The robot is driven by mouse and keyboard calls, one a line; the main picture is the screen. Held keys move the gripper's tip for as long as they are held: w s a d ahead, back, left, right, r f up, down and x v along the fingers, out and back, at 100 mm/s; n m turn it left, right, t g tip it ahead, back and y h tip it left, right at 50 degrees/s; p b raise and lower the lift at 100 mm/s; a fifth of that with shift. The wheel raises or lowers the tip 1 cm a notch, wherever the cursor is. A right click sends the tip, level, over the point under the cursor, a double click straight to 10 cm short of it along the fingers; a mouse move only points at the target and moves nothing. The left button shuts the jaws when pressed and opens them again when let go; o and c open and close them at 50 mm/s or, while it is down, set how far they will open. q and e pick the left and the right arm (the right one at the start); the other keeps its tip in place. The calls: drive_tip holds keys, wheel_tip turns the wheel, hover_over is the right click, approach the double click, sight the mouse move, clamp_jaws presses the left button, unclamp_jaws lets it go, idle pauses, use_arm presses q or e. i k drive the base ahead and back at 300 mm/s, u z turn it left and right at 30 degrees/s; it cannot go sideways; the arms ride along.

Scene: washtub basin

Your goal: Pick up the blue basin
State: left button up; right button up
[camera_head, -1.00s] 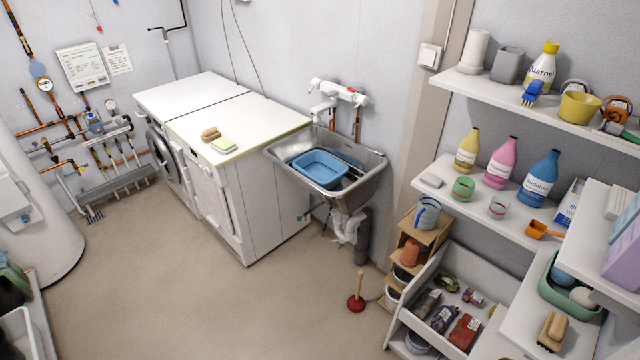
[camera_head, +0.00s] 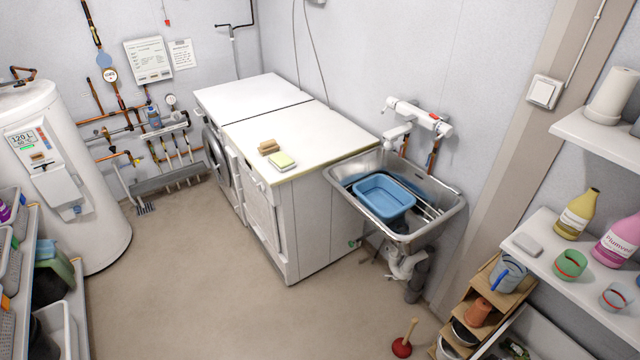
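The blue basin (camera_head: 384,199) is a small rectangular tub with rounded corners. It sits inside the grey metal sink (camera_head: 441,217) on the wall, right of the white machines, and looks empty. Part of its lower side is hidden by the sink's front wall. Another blue item, partly hidden, lies behind it in the sink. Neither of my grippers shows in the head view.
Two white machines (camera_head: 307,137) stand left of the sink, with a sponge (camera_head: 282,161) on top. A white tap (camera_head: 417,117) hangs above the sink. A plunger (camera_head: 403,345) and a wooden step shelf (camera_head: 492,306) stand at lower right. The floor (camera_head: 215,270) in front is clear.

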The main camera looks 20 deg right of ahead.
sight(387, 200)
drive_tip(key=u, duration=0.35)
drive_tip(key=i, duration=1.7)
drive_tip(key=z, duration=0.6)
drive_tip(key=i, duration=0.95)
drive_tip(key=z, duration=0.8)
